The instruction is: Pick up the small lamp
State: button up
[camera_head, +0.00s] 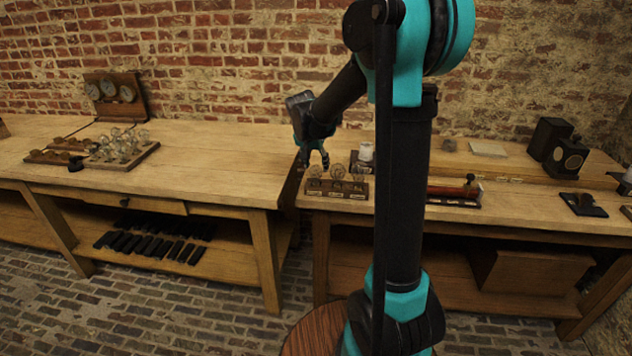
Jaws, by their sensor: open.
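Three glass bulbs stand in a row on a dark wooden holder (337,190) with pale labels, near the left end of the right bench. They are a left bulb (315,173), a middle bulb (337,172) and a right bulb (359,176). They look close in size, and I cannot tell which one is the small lamp. My gripper (315,164) points down, open and empty, just above or behind the left bulb. Its exact height and depth relative to the bulb are unclear.
A white jar (366,151) stands behind the holder. My arm hides part of the right bench. A dark instrument (455,194) lies right of it, with black boxes (549,139) farther right. A board of several bulbs (122,150) is on the left bench (215,165), whose right part is clear.

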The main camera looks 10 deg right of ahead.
jog(key=shift+x, duration=0.75)
jog(key=shift+c, duration=0.5)
jog(key=c, duration=0.7)
jog(key=shift+c, duration=0.2)
jog(key=shift+r, duration=0.15)
